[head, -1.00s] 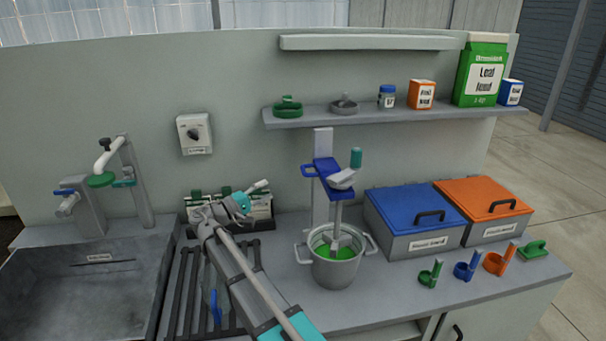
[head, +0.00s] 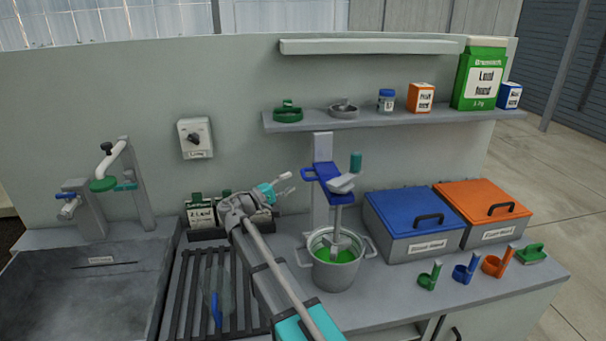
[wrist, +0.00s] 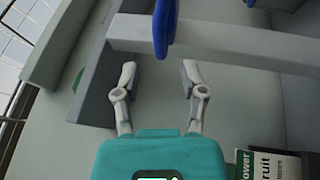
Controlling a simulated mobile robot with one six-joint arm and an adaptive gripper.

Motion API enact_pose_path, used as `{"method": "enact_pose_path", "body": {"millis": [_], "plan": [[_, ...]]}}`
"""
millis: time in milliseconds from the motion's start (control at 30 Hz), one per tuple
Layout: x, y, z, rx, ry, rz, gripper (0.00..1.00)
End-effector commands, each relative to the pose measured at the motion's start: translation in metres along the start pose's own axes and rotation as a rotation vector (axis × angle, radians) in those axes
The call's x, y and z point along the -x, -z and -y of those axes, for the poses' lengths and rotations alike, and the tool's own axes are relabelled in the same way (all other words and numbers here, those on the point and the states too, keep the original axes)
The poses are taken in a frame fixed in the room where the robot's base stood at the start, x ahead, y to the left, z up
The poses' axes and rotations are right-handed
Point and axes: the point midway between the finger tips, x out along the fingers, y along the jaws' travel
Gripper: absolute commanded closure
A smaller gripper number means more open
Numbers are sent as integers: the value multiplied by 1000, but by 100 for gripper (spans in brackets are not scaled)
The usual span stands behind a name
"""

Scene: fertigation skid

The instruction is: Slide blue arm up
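The blue arm (head: 322,173) sits on a grey upright post (head: 321,146) and carries a grey stirrer head with a green knob (head: 355,162). Its shaft reaches down into a grey pot (head: 336,270) holding green liquid. My gripper (head: 288,183) is just left of the blue arm, at about its height and apart from it. In the wrist view my gripper (wrist: 157,70) has its two fingers spread with nothing between them. A blue part of the arm (wrist: 165,25) shows just beyond the fingertips, in front of the grey post (wrist: 215,42).
A shelf (head: 400,120) with several containers is above right. Blue (head: 400,202) and orange (head: 482,192) lidded bins stand right of the pot. A sink (head: 90,290) is at left.

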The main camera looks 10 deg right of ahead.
Motion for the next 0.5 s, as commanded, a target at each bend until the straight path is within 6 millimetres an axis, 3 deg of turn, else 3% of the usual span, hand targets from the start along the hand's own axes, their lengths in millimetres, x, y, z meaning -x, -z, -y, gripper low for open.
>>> {"method": "enact_pose_path", "body": {"millis": [200,500], "plan": [[-33,0,-1,1,0,2,46],[-56,0,0,1,0,0,46]]}}
